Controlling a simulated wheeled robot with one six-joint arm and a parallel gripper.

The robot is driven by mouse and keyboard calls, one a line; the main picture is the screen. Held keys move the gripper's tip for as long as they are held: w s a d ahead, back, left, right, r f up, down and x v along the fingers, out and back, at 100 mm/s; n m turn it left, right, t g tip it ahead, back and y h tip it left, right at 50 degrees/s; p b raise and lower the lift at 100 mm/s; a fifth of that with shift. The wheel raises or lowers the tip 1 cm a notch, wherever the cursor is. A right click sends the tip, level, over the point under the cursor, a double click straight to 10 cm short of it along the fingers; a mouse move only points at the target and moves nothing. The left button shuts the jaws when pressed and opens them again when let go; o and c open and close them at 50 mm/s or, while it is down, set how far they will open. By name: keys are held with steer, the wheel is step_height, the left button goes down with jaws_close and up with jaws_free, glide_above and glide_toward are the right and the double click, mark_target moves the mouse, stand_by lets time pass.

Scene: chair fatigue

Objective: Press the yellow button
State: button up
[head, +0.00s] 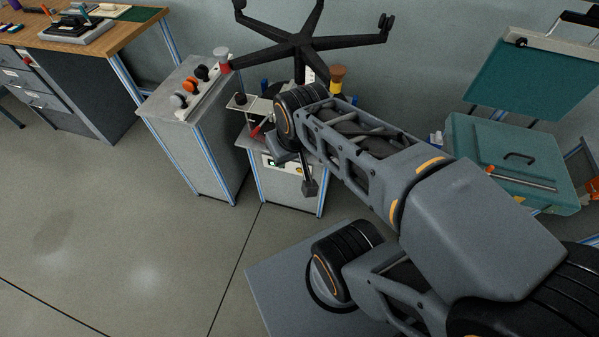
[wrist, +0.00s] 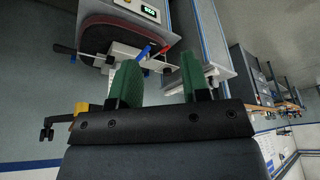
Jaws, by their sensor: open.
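I cannot make out a yellow button for certain in either view. The test machine (head: 289,190) stands in the middle of the head view, partly hidden behind my arm, with a small lit green display on its front. The display (wrist: 150,10) also shows at the top of the wrist view.
A grey cabinet (head: 195,130) with orange, black and grey knobs stands left of the machine. An upturned chair base (head: 302,40) is above it. A wooden workbench (head: 95,35) is far left, a teal case (head: 515,160) right. Floor at lower left is clear.

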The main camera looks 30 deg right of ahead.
jaws_close()
stand_by(1.2)
